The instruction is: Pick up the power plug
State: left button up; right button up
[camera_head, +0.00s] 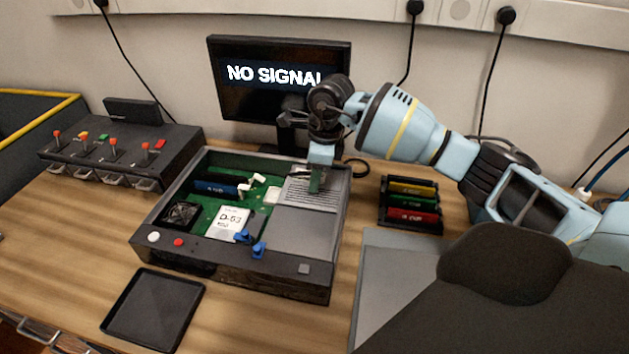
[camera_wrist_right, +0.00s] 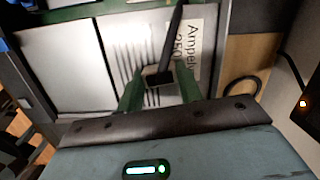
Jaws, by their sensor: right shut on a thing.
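My right gripper (camera_head: 316,186) comes in from the right and points down over the right rear part of the open computer case (camera_head: 215,266), above the vented metal box there. In the right wrist view my gripper's green fingers (camera_wrist_right: 158,92) stand either side of the black power plug (camera_wrist_right: 158,76) and are shut on it. A dark cable (camera_wrist_right: 173,38) runs up from the plug in that view. Behind it is the vented box with a printed label (camera_wrist_right: 198,50). In the head view the plug is hidden by the gripper. My left gripper is not in view.
A monitor (camera_head: 282,105) reading "NO SIGNAL" stands behind the gripper. A rack of coloured modules (camera_head: 411,226) is right of the case. A lever console (camera_head: 120,155) stands left, and an empty dark tray (camera_head: 153,310) lies in front. Bare table shows around the tray.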

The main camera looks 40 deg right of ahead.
jog(key=shift+r, duration=0.15)
notch_tip(320, 180, up, 4)
jog(key=shift+a+f, duration=0.1)
jog(key=shift+f, duration=0.15)
pick_arm(q)
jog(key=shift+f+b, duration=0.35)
jog(key=shift+b, duration=0.1)
pick_arm(e)
jog(key=s+a, duration=0.7)
jog(key=s+a+r, duration=0.1)
jog(key=s+a, duration=0.3)
jog(key=shift+a, duration=0.25)
jog(key=shift+w+r, duration=0.1)
